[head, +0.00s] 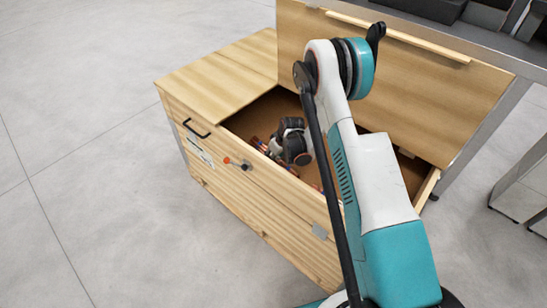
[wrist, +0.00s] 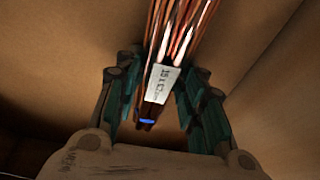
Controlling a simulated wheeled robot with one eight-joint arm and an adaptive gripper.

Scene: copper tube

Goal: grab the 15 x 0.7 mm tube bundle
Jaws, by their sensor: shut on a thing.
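The tube bundle (wrist: 186,30) shows in the wrist view as several thin copper tubes running up out of the top of the picture. A white label (wrist: 160,82) on it reads "15 x" and then something too blurred to be sure of. My gripper (wrist: 158,95) has its teal and dark fingers on both sides of the bundle's labelled end and is shut on it. In the head view my gripper (head: 290,148) is down inside the open wooden drawer, with copper-coloured tube ends beside it. Much of the bundle is hidden there by my gripper and the drawer front.
A back panel (head: 410,80) rises behind. Grey floor (head: 80,200) is clear at left.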

